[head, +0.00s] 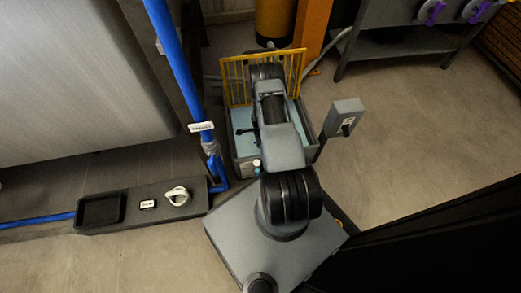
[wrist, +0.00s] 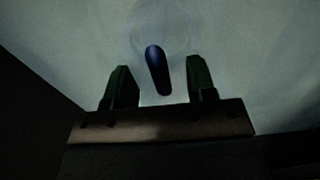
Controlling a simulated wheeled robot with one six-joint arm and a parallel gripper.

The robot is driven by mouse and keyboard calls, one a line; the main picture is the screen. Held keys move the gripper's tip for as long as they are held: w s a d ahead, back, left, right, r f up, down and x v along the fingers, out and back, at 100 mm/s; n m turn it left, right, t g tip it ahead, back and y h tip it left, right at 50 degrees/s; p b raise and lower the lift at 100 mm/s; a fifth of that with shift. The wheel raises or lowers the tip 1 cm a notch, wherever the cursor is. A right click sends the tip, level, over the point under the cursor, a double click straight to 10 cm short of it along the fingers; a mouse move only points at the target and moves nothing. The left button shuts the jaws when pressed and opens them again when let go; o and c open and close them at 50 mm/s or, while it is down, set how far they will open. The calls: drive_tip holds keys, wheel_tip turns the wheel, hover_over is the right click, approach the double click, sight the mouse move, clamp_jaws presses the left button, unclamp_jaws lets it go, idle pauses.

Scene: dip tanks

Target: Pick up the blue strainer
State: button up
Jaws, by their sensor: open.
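The blue strainer shows in the wrist view as a dark blue handle (wrist: 157,72), upright in the picture. A faint round shape lies beyond the handle's far end, too dim to make out clearly. My gripper (wrist: 158,66) is open, with one dark green finger on each side of the handle. A gap shows between the handle and each finger. In the head view my arm reaches over a small grey tank (head: 243,171) with a pale blue inside and hides my gripper. I cannot make out the strainer there.
A yellow barred rack (head: 236,80) stands at the tank's back. A control box (head: 347,108) on a post stands right of the tank. A blue pipe (head: 172,45) runs down on the left, beside a large metal vessel (head: 75,70). A dark tray (head: 143,211) lies front left.

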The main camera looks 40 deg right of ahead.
clamp_jaws()
idle(0.4)
drive_tip(key=shift+r, duration=0.1)
